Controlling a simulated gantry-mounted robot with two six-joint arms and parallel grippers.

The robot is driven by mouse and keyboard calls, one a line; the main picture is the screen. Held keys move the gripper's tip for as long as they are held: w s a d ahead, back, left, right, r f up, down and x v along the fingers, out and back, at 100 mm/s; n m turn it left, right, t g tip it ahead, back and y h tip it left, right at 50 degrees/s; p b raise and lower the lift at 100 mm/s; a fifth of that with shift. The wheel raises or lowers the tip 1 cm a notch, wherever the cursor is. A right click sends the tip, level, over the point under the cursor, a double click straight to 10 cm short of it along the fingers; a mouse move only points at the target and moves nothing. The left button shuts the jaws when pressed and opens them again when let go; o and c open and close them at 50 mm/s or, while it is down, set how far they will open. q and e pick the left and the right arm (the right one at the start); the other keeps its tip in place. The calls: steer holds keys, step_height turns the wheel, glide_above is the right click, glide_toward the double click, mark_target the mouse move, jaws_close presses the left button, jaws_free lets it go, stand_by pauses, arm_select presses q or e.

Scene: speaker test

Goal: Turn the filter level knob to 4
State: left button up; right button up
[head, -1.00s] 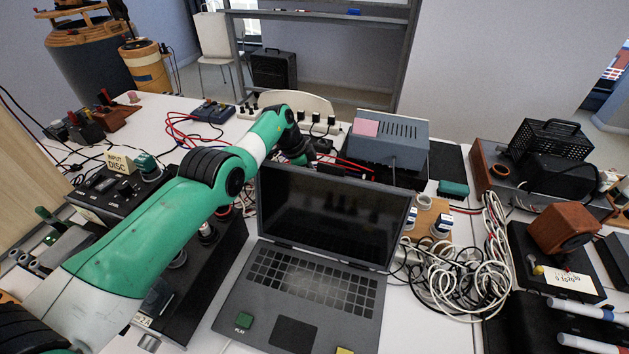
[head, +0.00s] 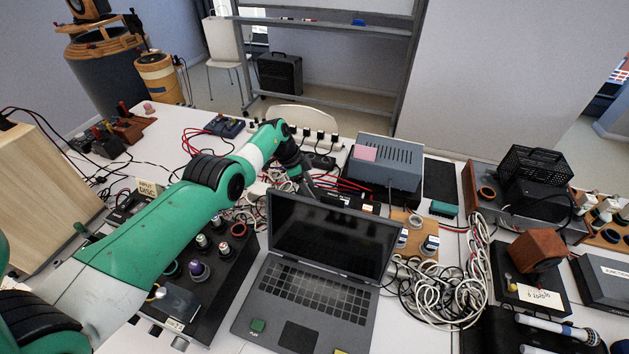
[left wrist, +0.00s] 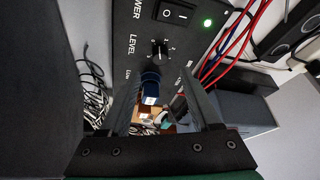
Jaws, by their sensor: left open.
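In the left wrist view a dark panel carries a small black knob (left wrist: 160,49) beside the word LEVEL, with a printed scale around it. Its exact setting is too small to read. My left gripper (left wrist: 160,76) is open, its two fingers pointing at the panel on either side of the space just below this knob. In the head view the left gripper (head: 309,186) is behind the laptop (head: 332,232), whose screen partly hides the device there. My right gripper is out of view.
On the panel are a power switch (left wrist: 174,13) and a lit green light (left wrist: 208,23). Red cables (left wrist: 232,45) run beside it. In the head view a grey box (head: 385,162) stands right of the gripper, and tangled white cables (head: 440,285) lie right of the laptop.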

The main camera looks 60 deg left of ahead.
arm_select(q)
steer(key=p+v, duration=0.4)
steer(key=shift+s+r+p, duration=0.1)
steer(key=shift+r+p, duration=0.1)
steer(key=shift+p, duration=0.1)
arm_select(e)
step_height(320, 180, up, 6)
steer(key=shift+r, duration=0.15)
